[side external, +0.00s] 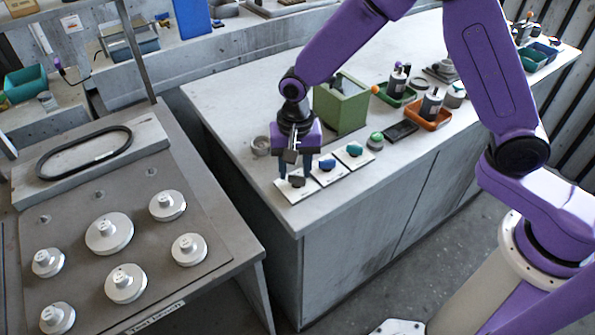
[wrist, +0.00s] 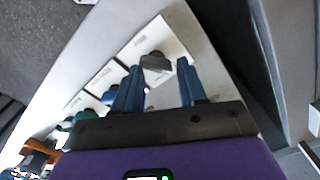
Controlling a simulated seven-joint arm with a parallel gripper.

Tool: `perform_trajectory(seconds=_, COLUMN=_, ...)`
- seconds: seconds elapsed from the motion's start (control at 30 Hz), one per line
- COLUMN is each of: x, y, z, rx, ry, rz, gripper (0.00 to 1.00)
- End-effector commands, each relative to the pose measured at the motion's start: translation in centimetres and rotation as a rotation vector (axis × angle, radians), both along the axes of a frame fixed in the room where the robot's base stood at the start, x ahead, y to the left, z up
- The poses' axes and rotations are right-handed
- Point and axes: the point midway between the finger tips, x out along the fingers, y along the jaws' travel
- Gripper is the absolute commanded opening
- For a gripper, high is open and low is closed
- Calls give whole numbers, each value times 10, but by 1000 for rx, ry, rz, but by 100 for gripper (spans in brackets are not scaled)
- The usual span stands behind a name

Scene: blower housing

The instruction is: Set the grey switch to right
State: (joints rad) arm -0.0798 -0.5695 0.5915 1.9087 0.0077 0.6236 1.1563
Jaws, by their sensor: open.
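The grey switch (side external: 297,181) sits on a white plate near the front corner of the bench. In the wrist view the grey switch (wrist: 156,62) shows as a dark grey knob on its white plate, just beyond the fingertips. My gripper (side external: 294,172) is above this plate, pointing down. In the wrist view my gripper (wrist: 157,75) has its two blue fingers apart, with the grey switch in line with the gap. I cannot tell whether a finger touches it. A blue switch (side external: 327,164) and a teal switch (side external: 354,149) stand on similar plates in a row beside it.
A green box (side external: 341,104) stands behind the switches. A round grey dish (side external: 260,146) is left of my gripper. A green-topped button (side external: 375,140), a dark pad (side external: 400,130) and an orange tray (side external: 429,117) lie to the right. The bench's front edge is close.

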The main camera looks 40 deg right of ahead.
Motion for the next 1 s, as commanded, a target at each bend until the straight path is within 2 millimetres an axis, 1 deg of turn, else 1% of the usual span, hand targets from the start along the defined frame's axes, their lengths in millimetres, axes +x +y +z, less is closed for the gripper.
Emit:
perform_trajectory(seconds=0.03, x=-4, y=-7, z=-13, rx=-18, ry=13, rz=71, gripper=34)
perform_trajectory(seconds=0.4, x=-2, y=-11, z=-13, rx=-24, ry=10, rz=517, gripper=34)
perform_trajectory(seconds=0.8, x=-1, y=-11, z=-13, rx=-25, ry=8, rz=962, gripper=34)
perform_trajectory(seconds=1.0, x=-2, y=-10, z=-14, rx=-25, ry=7, rz=1128, gripper=34)
